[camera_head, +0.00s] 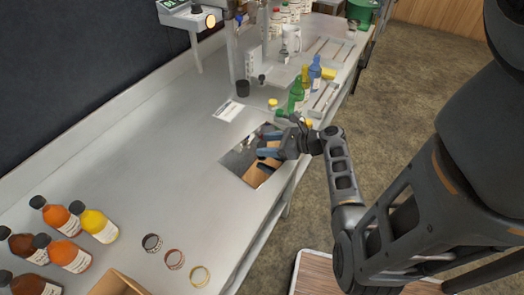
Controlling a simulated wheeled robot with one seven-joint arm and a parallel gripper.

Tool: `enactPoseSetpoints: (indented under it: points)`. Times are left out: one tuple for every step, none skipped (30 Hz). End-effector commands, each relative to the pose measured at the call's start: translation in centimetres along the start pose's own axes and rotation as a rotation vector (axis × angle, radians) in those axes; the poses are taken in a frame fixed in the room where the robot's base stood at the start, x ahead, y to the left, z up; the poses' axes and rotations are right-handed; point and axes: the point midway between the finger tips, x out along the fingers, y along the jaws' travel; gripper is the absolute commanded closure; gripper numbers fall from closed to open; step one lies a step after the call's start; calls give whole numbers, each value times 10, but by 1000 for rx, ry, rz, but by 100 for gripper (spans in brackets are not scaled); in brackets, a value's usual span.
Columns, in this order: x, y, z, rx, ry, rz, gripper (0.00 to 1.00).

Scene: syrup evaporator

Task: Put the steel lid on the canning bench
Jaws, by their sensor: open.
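My gripper (266,150) is open, its fingers pointing left over a dark, shiny square area (240,160) in the bench top. I cannot tell whether this square is an opening or a reflective steel plate; tan surfaces show at its right side. The gripper hides part of it, and I cannot tell whether the fingers touch anything. Nothing is clearly held. The long grey bench (130,165) runs from lower left to upper right. No piece shows clearly as the steel lid.
Three rings, dark (152,243), reddish (175,260) and gold (200,276), lie at the bench's near end. Several syrup bottles (70,225) stand at left. Green and blue bottles (297,95) stand beyond my gripper. The bench middle left of the square is clear.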

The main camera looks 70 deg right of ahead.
Motion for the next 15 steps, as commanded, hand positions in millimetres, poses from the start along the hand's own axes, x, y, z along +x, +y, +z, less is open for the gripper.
enactPoseSetpoints:
  points:
    - [7, 0, 1, 0, -1, 0, 39]
    - [11, 0, 1, 0, -1, 1, 39]
    - [15, 0, 1, 0, -1, 0, 39]
    - [18, 0, 0, 0, -1, -1, 39]
    - [20, 0, 0, 0, -1, -1, 39]
    - [22, 0, 0, 0, -1, -1, 39]
    - [23, 0, 0, 0, -1, -1, 39]
    - [23, 0, 0, 0, -1, -1, 39]
    - [23, 0, 0, 0, -1, -2, 39]
    - [23, 0, 0, 0, -1, -2, 39]
    - [23, 0, 0, 0, -1, -2, 39]
    - [23, 0, 0, 0, 0, -2, 39]
    - [23, 0, 0, 0, -1, -2, 39]
    - [23, 0, 0, 0, 0, -2, 40]
    - [23, 0, 0, 0, 0, -2, 44]
